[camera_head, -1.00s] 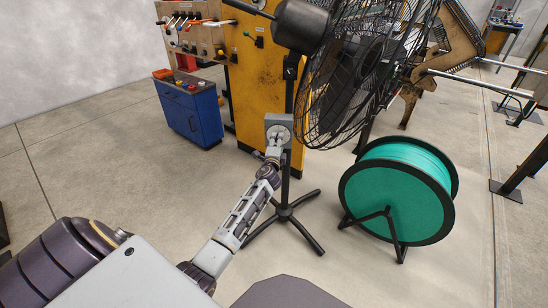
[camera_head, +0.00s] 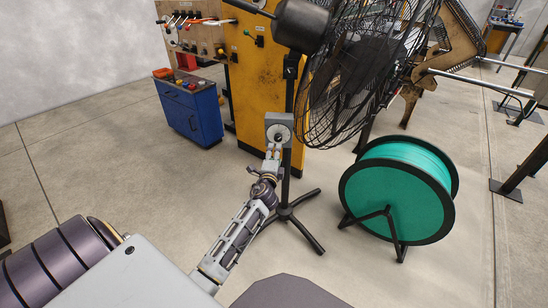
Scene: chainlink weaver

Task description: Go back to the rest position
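My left arm reaches up from the bottom of the head view. Its gripper (camera_head: 273,152) is just below and in front of the grey control box (camera_head: 279,127) on the fan's stand. The box's round dial with a dark centre shows clear above the fingertips. The gripper seems apart from the dial and I see nothing held in it. The fingers are too small to tell whether they are open or shut. My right gripper is not in view.
The black caged fan (camera_head: 355,75) stands on a tripod base (camera_head: 287,212) close to my arm. A green spool (camera_head: 392,205) is to its right. A blue cabinet (camera_head: 190,113) and yellow machine (camera_head: 262,95) stand behind.

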